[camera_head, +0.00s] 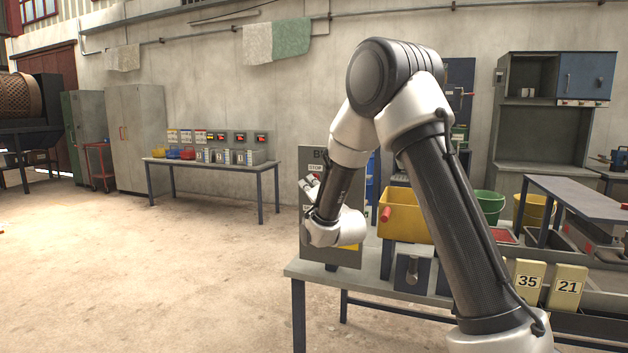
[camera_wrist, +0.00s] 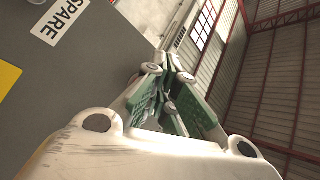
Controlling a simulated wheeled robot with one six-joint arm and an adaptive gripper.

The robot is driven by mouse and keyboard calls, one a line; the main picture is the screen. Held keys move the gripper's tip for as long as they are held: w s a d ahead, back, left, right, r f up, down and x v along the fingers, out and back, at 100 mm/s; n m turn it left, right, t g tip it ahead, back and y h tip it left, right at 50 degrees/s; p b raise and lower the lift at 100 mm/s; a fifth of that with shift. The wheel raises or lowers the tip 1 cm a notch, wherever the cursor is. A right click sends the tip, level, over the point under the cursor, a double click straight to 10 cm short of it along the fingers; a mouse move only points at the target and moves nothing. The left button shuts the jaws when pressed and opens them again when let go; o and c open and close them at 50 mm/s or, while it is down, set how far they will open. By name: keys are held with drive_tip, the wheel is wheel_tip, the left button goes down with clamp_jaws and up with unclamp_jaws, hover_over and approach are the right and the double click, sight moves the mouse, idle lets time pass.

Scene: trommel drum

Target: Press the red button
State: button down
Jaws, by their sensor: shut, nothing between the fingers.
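In the wrist view my gripper (camera_wrist: 168,65) is shut and empty, with green finger pads. The panel's grey face (camera_wrist: 55,85) is on the left there, with a SPARE label (camera_wrist: 61,18). I cannot tell whether the fingertips touch the panel.
The workbench (camera_head: 320,273) holds a yellow bin (camera_head: 402,222) with a red part at its left, right of the panel. The floor (camera_head: 150,270) to the left is open.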

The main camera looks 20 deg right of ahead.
drive_tip(key=shift+s+a, duration=0.3)
drive_tip(key=shift+s, duration=0.1)
drive_tip(key=s+a, duration=0.1)
drive_tip(key=s, duration=0.1)
drive_tip(key=s+a, duration=0.2)
idle(0.4)
idle(0.5)
